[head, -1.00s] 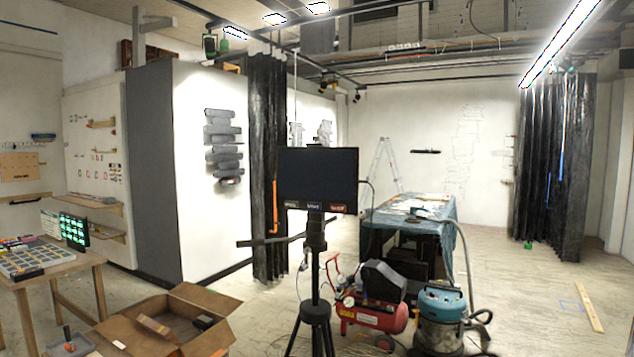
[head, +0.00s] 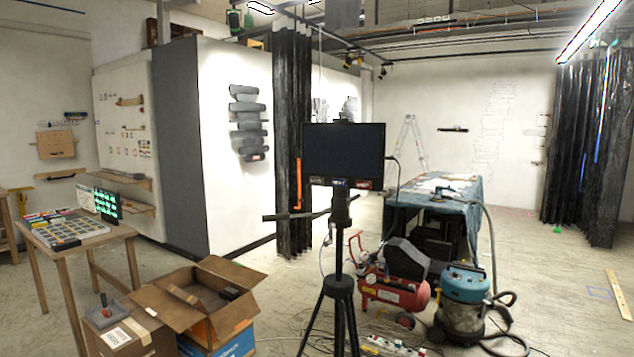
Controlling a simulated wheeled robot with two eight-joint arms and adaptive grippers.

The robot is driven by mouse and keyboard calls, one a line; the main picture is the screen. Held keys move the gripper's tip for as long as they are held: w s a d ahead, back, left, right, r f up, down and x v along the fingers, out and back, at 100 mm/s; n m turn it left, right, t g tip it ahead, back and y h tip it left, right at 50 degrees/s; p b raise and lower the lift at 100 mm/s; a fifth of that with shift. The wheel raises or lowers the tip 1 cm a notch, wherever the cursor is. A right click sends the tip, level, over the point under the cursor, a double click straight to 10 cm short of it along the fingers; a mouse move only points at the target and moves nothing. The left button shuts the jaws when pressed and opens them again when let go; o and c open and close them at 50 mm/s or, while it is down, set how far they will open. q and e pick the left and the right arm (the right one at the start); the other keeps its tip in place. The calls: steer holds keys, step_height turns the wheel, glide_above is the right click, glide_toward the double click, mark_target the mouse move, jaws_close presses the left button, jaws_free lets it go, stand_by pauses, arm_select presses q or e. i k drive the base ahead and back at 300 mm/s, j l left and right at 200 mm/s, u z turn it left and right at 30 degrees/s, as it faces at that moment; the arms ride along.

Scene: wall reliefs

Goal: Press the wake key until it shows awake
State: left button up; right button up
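A dark, blank screen (head: 344,148) stands upright on a black tripod (head: 339,285) near the middle of the head view. Along its bottom edge are three small labelled keys: a dark one (head: 316,180) at left, a blue one (head: 339,183) in the middle and a red one (head: 362,184) at right. Their lettering is too small to read surely, so I cannot tell which is the wake key. No awake sign shows on the screen. Neither of my grippers is in view.
An open cardboard box (head: 205,305) lies left of the tripod, beside a wooden worktable (head: 75,255). A red compressor (head: 392,288) and a blue-topped vacuum (head: 462,300) stand close right of it. A power strip (head: 390,346) lies on the floor. Open floor lies further right.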

mark_target(312, 180)
steer(key=i+z, duration=0.1)
steer(key=i, duration=0.35)
steer(key=i+j+z, duration=0.1)
steer(key=i, duration=0.35)
steer(key=i+j+z, duration=0.15)
steer(key=i, duration=0.25)
